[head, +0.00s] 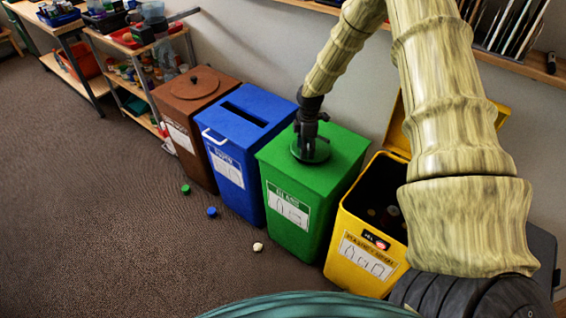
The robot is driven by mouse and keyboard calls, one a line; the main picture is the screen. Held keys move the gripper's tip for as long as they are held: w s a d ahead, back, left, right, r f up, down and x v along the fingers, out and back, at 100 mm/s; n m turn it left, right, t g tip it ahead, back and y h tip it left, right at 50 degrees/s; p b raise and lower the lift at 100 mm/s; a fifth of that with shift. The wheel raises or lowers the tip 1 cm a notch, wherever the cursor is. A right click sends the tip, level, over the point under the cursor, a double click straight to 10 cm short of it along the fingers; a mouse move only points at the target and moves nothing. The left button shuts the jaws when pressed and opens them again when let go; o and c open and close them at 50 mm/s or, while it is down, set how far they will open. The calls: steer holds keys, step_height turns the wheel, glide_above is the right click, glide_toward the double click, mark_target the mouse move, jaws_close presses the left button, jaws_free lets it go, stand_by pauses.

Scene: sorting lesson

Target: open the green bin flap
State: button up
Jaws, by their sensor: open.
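The green bin (330,195) stands upright between the blue bin and the yellow bin. A dark round flap (312,153) shows on its flat green top. My gripper (309,143) reaches down from the arm and is just over the flap, its fingers open. It hides part of the flap. I cannot tell whether the fingers touch the flap. The flap looks flat on the top, not raised.
A blue bin (228,147) and a brown bin (193,122) stand to the left. The yellow bin (345,258), lid up, stands to the right. Small caps, green (185,189) and blue (212,212), and a pale lump (257,247) lie on the open floor (100,230). Shelves (136,88) stand back left.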

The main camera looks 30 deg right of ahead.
step_height(320, 180, up, 10)
steer(key=shift+r+b, duration=0.25)
steer(key=shift+b, duration=0.55)
steer(key=s+a+f+n+t+h, duration=0.1)
steer(key=s+a+f+n, duration=0.5)
steer(key=a, duration=0.4)
steer(key=shift+s+a+f+p, duration=0.25)
steer(key=shift+s+f+p, duration=0.15)
steer(key=shift+f, duration=0.1)
